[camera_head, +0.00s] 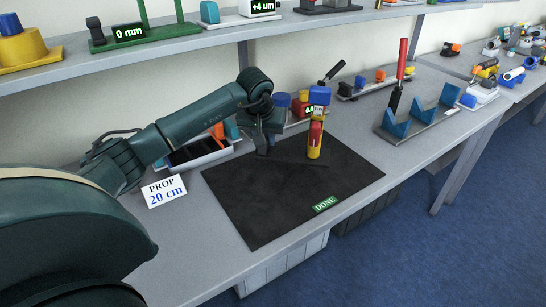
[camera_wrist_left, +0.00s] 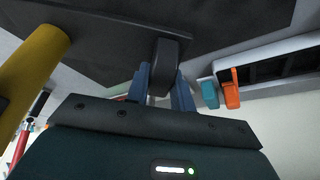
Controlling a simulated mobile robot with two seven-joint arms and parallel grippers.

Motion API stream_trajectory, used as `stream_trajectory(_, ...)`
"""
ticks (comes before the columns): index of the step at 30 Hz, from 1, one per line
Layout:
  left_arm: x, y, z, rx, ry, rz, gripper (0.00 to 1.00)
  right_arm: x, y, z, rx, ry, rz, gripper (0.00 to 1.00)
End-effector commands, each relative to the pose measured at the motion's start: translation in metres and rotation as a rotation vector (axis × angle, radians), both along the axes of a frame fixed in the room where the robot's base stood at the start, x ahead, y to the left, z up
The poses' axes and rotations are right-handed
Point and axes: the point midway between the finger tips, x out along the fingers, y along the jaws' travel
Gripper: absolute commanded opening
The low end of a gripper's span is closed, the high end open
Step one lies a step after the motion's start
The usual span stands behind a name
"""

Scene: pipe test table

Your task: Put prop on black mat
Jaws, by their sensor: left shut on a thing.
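The black mat (camera_head: 240,205) lies on the table, with a green DONE label (camera_head: 326,204) near its front right edge. My left gripper (camera_head: 263,141) is over the mat's back part. It is shut on a dark prop, whose end (camera_wrist_left: 166,62) shows between the blue fingers in the left wrist view. The mat also seems to fill the top of the wrist view (camera_wrist_left: 215,22). My right gripper is not in view.
A tray (camera_head: 215,154) lies behind the mat, left of the gripper. A PROP 20 cm sign (camera_head: 164,191) stands left of the mat. The mat's front part is clear.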

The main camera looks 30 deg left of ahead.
Motion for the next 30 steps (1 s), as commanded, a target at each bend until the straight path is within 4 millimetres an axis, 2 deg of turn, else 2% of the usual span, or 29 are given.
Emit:
stream_trajectory(15, 0.001, -0.001, -0.056, -0.002, -0.005, 0.001, 0.0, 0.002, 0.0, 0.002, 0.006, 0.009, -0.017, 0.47)
stream_trajectory(25, 0.001, 0.0, -0.06, 0.0, -0.006, 0.0, 0.0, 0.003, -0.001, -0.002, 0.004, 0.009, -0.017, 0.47)
stream_trajectory(26, 0.0, 0.0, -0.061, 0.001, -0.003, 0.0, 0.24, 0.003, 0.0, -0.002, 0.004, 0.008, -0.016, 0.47)
stream_trajectory(30, 0.0, 0.0, -0.06, 0.0, -0.003, 0.0, 0.36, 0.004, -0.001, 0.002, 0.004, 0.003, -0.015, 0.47)
